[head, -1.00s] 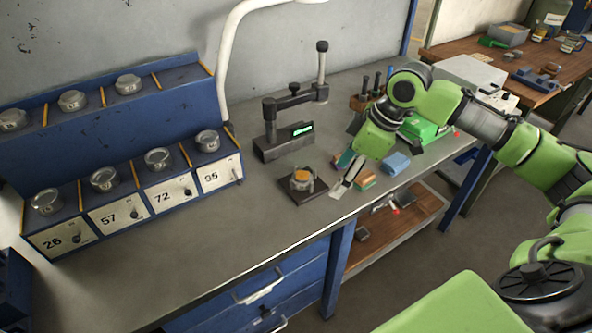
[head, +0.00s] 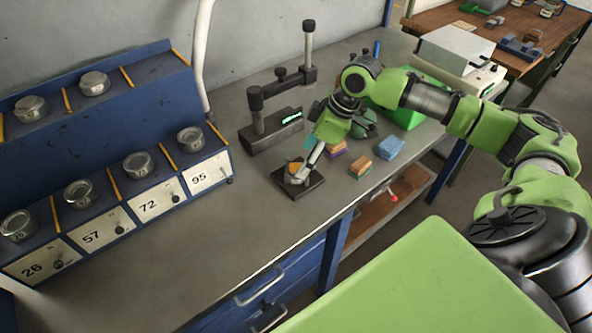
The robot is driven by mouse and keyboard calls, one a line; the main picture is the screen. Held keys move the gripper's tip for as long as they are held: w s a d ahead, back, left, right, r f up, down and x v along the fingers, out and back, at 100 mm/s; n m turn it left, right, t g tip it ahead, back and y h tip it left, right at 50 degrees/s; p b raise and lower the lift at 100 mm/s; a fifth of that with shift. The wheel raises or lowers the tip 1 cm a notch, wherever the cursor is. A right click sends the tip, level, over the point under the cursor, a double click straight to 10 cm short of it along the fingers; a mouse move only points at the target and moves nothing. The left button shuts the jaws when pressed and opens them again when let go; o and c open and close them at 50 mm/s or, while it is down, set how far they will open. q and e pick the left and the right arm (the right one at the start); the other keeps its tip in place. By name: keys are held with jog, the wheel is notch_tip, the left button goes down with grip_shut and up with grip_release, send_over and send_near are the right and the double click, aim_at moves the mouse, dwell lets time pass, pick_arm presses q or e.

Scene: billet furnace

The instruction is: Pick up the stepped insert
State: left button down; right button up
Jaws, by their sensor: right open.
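A small orange piece (head: 294,168), which may be the stepped insert, sits in a metal holder on a dark square plate (head: 311,187) on the bench. My right gripper (head: 302,174) reaches down at this holder, with its fingers at or just beside the orange piece. It is open. The fingers partly cover the piece, so its steps and any contact cannot be made out. My left gripper is not in view.
A gauge stand (head: 262,128) stands behind the plate. Small coloured blocks (head: 360,168) and a blue block (head: 391,148) lie to the right. A blue rack (head: 121,205) with several lidded pots fills the left. The front bench (head: 240,220) is clear.

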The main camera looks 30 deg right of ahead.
aim_at(299, 166)
jog(key=p+x, duration=0.1)
jog(key=x, duration=0.3)
jog(key=shift+p, duration=0.3)
jog(key=shift+w+a+f, duration=0.15)
jog(key=shift+w+f, duration=0.1)
jog(key=shift+f, duration=0.35)
jog(key=shift+s, duration=0.1)
jog(key=c, duration=1.8)
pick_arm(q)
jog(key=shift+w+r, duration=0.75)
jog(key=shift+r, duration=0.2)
pick_arm(e)
jog(key=shift+o, duration=0.2)
jog(key=shift+r, duration=0.15)
